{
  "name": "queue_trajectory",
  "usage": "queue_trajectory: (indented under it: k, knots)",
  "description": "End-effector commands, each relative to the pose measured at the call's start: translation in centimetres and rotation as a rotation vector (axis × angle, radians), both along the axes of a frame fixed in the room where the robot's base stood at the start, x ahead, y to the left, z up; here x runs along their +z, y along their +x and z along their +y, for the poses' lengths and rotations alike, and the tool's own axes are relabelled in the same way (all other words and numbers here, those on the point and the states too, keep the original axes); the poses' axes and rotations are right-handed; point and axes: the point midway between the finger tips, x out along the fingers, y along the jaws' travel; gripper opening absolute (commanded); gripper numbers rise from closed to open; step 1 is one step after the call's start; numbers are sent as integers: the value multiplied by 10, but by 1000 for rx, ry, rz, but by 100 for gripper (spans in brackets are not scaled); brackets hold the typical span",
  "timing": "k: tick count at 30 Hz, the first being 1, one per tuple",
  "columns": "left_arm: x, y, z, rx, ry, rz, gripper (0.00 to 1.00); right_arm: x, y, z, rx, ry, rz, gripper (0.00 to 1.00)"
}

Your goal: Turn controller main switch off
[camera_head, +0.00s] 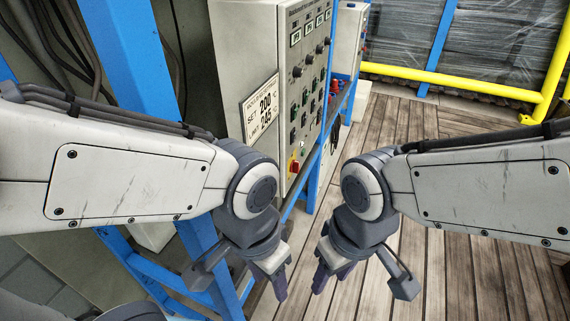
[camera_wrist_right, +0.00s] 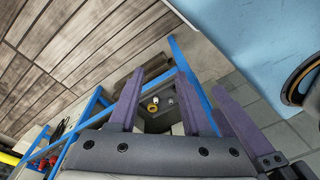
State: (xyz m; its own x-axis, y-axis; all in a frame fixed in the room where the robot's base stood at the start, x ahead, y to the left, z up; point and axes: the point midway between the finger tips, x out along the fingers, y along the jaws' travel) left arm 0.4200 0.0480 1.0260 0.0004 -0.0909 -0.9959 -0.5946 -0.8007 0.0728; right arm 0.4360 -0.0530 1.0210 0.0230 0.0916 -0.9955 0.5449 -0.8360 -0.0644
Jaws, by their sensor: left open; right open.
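The controller (camera_head: 245,45) is a beige cabinet on a blue frame, its panel full of knobs and dials facing right. A red switch on a yellow plate, which looks like the main switch (camera_head: 294,166), sits at the panel's lower near corner. My left gripper (camera_head: 281,287) is open and empty, below and in front of the switch, apart from it. My right gripper (camera_head: 330,283) is open and empty, to the right of the left one, over the floor. The right wrist view shows its two purple fingers spread apart (camera_wrist_right: 160,110), with nothing between them. The switch is not clear in that view.
Blue frame posts (camera_head: 143,60) stand close on the left. A second cabinet (camera_head: 350,35) stands farther back. A yellow rail (camera_head: 450,80) crosses behind. The plank floor (camera_head: 400,125) is clear.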

Motion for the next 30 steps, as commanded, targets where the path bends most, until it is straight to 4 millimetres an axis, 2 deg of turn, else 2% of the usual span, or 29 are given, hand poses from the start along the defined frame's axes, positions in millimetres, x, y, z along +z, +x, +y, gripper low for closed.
queue_trajectory:
  k: [1, 5, 9, 11, 14, 16, 19, 21, 23, 24, 27, 30]
  knots:
    - [-29, 0, 0, 0, 1, 1, 50, -33, 10, -6, -46, -1, -7, 49]
    - [-81, 0, 0, 0, 1, 1, 50, -96, 44, -26, -176, -1, -47, 49]
    - [-132, 0, 0, 0, 1, 2, 50, -159, 87, -56, -320, -2, -115, 49]
    - [-150, 0, 0, 0, 1, 2, 50, -182, 108, -70, -373, -3, -156, 49]
    - [-178, 0, 0, 0, 1, 1, 50, -213, 151, -97, -449, -3, -251, 49]
    - [-196, 0, 0, 0, 1, 1, 50, -230, 195, -118, -488, 4, -354, 49]
    - [-207, 0, 0, 0, 1, 1, 50, -230, 273, -142, -490, 40, -548, 49]
    - [-209, 0, 0, 0, 1, 1, 50, -219, 326, -149, -459, 84, -686, 49]
    - [-209, 0, 0, 0, 1, 1, 50, -207, 370, -149, -411, 139, -804, 49]
    - [-209, 0, 0, 0, 0, 0, 50, -199, 398, -146, -371, 188, -878, 49]
    - [-208, 0, 0, 0, 0, 0, 50, -176, 459, -127, -229, 349, -1046, 49]
    - [-208, 0, 0, 0, 0, 0, 50, -164, 495, -99, -47, 563, -1153, 49]
